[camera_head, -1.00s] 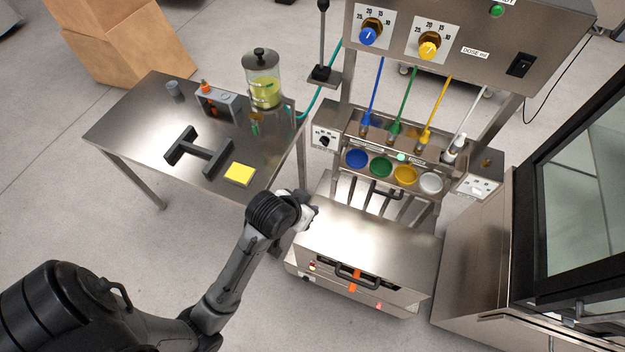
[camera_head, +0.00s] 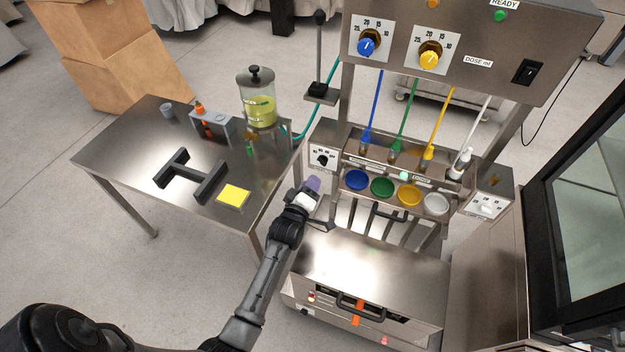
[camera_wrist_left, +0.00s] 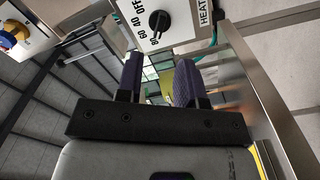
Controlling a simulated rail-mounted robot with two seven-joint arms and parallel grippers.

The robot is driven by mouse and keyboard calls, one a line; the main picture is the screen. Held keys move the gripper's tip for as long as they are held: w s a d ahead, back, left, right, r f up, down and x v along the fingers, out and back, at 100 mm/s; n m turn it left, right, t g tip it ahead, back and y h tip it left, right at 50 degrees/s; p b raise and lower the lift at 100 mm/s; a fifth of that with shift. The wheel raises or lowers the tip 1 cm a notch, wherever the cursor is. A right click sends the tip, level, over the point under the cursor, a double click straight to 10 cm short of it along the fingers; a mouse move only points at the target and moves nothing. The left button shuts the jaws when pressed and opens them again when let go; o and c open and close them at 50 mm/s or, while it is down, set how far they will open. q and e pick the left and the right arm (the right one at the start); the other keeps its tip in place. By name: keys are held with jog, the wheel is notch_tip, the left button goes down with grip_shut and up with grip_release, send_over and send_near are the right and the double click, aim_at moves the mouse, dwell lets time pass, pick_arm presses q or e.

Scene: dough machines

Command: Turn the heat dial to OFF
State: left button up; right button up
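The heat dial (camera_head: 323,158) is a black knob on a white panel at the left side of the machine. In the left wrist view the dial (camera_wrist_left: 158,20) is near the top edge, with "off", numbers and "HEAT" printed around it. Its light mark seems to point toward the numbers, away from "off"; the exact number is hard to read. My left gripper (camera_head: 311,186) is below the dial, apart from it. In the left wrist view its two purple fingers (camera_wrist_left: 158,82) are spread with nothing between them. My right gripper is not in view.
Colored cups (camera_head: 382,187) and slanted rods are right of the dial. A lever post (camera_head: 319,90) stands above it. A steel table (camera_head: 130,160) with a jar (camera_head: 260,100) is at left. A steel box with a handle (camera_head: 360,306) is below.

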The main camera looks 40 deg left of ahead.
aim_at(321, 163)
pick_arm(q)
jog(key=b+x, duration=0.6)
jog(key=x, duration=0.1)
jog(key=shift+w, duration=0.3)
jog(key=shift+w+a, duration=0.1)
dwell(0.3)
